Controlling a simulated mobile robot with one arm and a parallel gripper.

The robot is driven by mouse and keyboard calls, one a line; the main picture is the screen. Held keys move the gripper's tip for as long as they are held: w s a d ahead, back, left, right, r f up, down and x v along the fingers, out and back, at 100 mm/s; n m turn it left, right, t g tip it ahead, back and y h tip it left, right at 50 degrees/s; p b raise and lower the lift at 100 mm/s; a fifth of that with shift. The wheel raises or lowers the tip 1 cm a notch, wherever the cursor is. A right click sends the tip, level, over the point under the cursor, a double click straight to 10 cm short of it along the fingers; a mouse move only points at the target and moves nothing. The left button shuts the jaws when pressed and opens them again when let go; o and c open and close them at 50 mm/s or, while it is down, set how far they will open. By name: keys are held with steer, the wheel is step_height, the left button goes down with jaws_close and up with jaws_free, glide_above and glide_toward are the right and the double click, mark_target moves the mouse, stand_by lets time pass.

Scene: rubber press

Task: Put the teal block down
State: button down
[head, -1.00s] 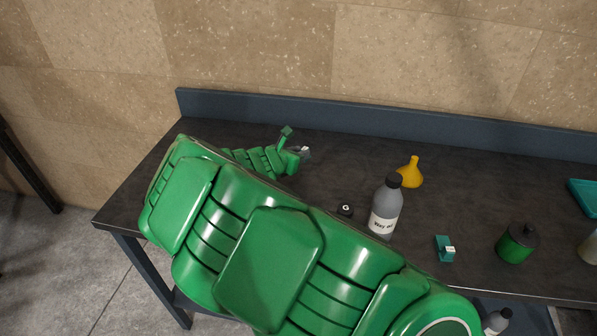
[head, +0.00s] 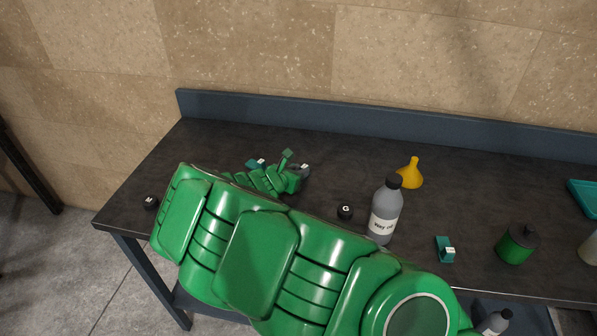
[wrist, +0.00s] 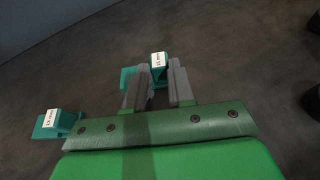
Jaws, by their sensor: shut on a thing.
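My gripper (wrist: 160,83) is shut on a teal block (wrist: 158,64) with a white label, seen between the two grey fingers in the wrist view. In the head view my gripper (head: 302,172) is over the left rear part of the bench, and the held block is mostly hidden there. I cannot tell whether the held block touches the bench top. A second teal block (wrist: 57,122) with a white label stands apart on the left in the wrist view; it also shows left of my gripper in the head view (head: 256,164).
The dark bench (head: 330,150) has a raised back edge. A black weight marked G (head: 345,212), a grey bottle (head: 385,212), a yellow funnel (head: 411,174), another teal block (head: 445,249) and a green can (head: 517,244) stand to the right. A black weight (head: 150,202) is near the left edge.

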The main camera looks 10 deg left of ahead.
steer(key=c, duration=1)
jaws_free()
steer(key=shift+f, duration=0.1)
steer(key=shift+s+a+r, duration=0.1)
steer(key=shift+s+r, duration=0.05)
steer(key=shift+r, duration=0.1)
steer(key=shift+v, duration=5.85)
